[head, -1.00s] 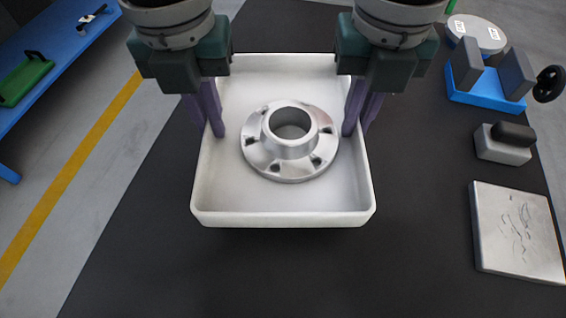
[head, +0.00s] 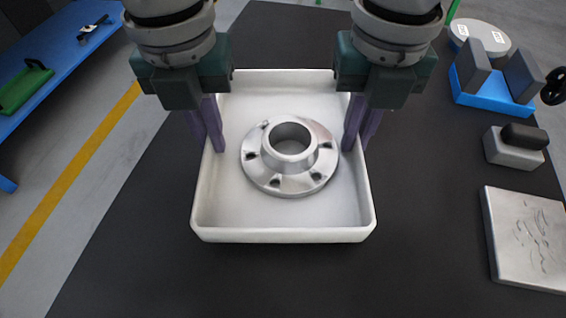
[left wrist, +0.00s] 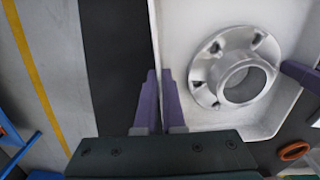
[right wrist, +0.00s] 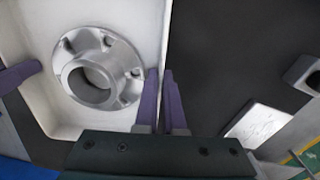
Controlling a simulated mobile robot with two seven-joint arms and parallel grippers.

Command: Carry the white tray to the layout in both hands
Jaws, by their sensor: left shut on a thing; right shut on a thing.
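The white tray (head: 285,235) is in the middle of the head view, over the black surface; whether it touches that surface is unclear. A silver metal flange (head: 291,160) with bolt holes and a raised hub lies inside it, flat on the tray floor. My left gripper (head: 215,148) is shut on the tray's left wall, and my right gripper (head: 352,146) is shut on its right wall. The left wrist view shows the left fingers (left wrist: 158,80) straddling the wall beside the flange. The right wrist view shows the right fingers (right wrist: 160,80) likewise.
At right on the black surface (head: 430,220) are a scribed metal plate (head: 528,238), a grey block with a black top (head: 515,147), a blue-based vise-like fixture (head: 497,90) and a round disc (head: 479,36). A blue bench (head: 50,60) stands at left. Surface around the tray is clear.

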